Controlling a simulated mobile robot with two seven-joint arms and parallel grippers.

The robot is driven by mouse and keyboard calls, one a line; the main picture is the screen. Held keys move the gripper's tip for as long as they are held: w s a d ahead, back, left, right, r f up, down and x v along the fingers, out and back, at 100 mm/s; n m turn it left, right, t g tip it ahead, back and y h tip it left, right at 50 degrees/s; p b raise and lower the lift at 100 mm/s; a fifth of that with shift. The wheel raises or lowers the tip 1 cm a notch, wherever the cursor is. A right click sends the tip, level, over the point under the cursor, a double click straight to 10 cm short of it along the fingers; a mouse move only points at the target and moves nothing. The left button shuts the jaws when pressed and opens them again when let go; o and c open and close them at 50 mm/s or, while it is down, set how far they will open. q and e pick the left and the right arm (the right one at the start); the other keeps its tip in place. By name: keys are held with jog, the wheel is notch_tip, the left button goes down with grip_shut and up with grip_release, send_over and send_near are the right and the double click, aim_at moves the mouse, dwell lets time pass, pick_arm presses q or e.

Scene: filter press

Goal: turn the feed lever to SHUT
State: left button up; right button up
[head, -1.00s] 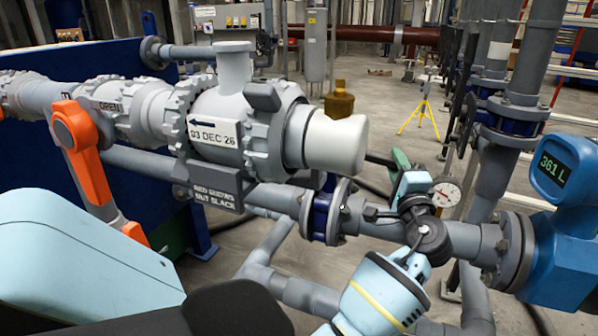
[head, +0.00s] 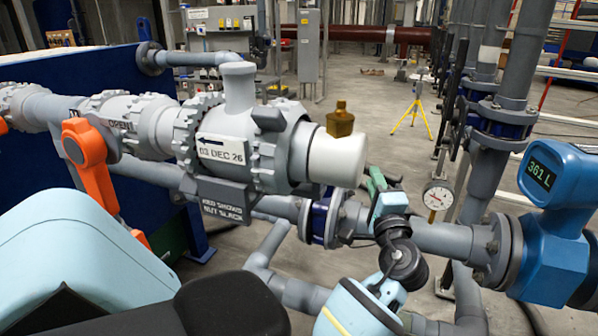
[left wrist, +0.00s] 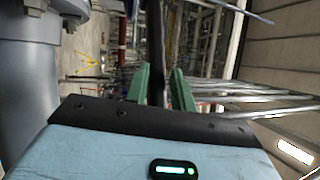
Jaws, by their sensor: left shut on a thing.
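My left gripper (head: 378,182) has green fingers and a light blue body, and shows right of the large valve's pale cylindrical end. In the left wrist view my gripper (left wrist: 160,88) has a dark bar, seemingly the feed lever (left wrist: 156,40), between its green fingers. The fingers are shut on it. In the head view the fingers and wrist hide most of this lever, and I cannot read its angle. The grey valve body (head: 225,135) carries a "03 DEC 26" plate. My right gripper is out of view.
A grey pipe (head: 445,238) runs behind my left wrist to a blue meter (head: 550,200) reading 361 L. A round gauge (head: 437,198) stands close right of the gripper. An orange part (head: 85,155) stands at the left. Open floor lies behind.

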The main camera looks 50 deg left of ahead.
pick_arm(q)
jog(key=shift+s+a+r+p, duration=0.2)
jog(key=shift+s+r, duration=0.15)
jog(key=shift+s, duration=0.3)
jog(key=shift+s+a+r+p, duration=0.2)
jog(key=shift+s+r, duration=0.15)
jog(key=shift+s, duration=0.3)
jog(key=shift+c, duration=0.2)
jog(key=shift+s+a, duration=0.2)
jog(key=shift+s, duration=0.35)
grip_shut()
jog(key=s+a+p, duration=0.2)
jog(key=s+a, duration=0.5)
jog(key=s, duration=0.2)
jog(key=shift+a+f+p, duration=0.35)
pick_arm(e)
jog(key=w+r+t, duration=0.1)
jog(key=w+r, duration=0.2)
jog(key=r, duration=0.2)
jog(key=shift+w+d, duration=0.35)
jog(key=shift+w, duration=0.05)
pick_arm(q)
jog(key=shift+s, duration=0.15)
jog(key=o, duration=1)
grip_release()
